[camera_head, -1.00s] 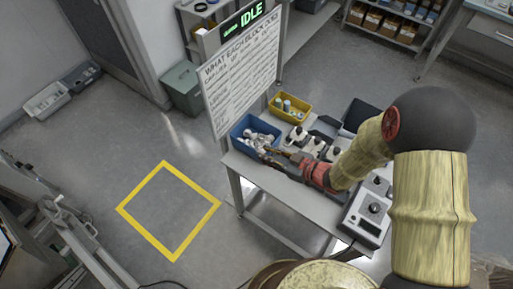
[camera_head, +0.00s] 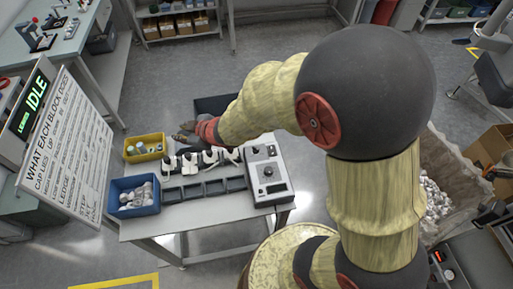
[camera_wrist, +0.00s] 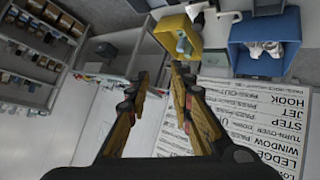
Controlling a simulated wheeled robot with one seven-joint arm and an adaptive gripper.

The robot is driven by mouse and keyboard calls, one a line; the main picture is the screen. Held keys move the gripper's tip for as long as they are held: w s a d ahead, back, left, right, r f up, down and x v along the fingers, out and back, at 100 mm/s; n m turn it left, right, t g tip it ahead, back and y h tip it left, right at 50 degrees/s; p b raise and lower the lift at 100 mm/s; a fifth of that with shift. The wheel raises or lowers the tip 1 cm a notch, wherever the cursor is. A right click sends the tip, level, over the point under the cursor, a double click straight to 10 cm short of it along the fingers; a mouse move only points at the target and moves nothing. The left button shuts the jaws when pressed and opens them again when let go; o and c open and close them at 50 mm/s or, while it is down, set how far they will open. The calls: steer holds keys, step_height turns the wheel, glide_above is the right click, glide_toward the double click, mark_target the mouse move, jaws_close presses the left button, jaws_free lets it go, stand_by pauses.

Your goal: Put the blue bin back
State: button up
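The blue bin (camera_head: 140,210) sits upright on the left front corner of the grey table (camera_head: 205,214). It holds several white and grey parts. It also shows at the upper right of the wrist view (camera_wrist: 291,24). My gripper (camera_head: 184,132) is above the back of the table, just right of the yellow bin, apart from the blue bin. In the wrist view its two fingers (camera_wrist: 161,72) are spread with nothing between them. In the head view the fingertips are small and hard to make out.
The yellow bin (camera_head: 146,157) stands behind the blue bin. Several black trays with white fixtures (camera_head: 190,163) and a control box (camera_head: 268,176) fill the table to the right. A sign board (camera_head: 70,140) stands at the left. Yellow floor marking (camera_head: 115,284) lies in front.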

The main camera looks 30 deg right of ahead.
steer(key=s+d+r+m+h, duration=0.55)
steer(key=s+d+r, duration=0.25)
steer(key=d+r, duration=0.45)
steer(key=s+r+m+g, duration=0.1)
steer(key=s+m+g, duration=0.1)
steer(key=s, duration=0.7)
steer(key=s+d+r+m+g, duration=0.1)
steer(key=s+r+m, duration=0.1)
steer(key=s, duration=0.8)
steer(key=shift+s+d+r+m+g+y, duration=0.25)
steer(key=shift+r+m+g+y, duration=0.05)
steer(key=shift+m+g+y, duration=0.1)
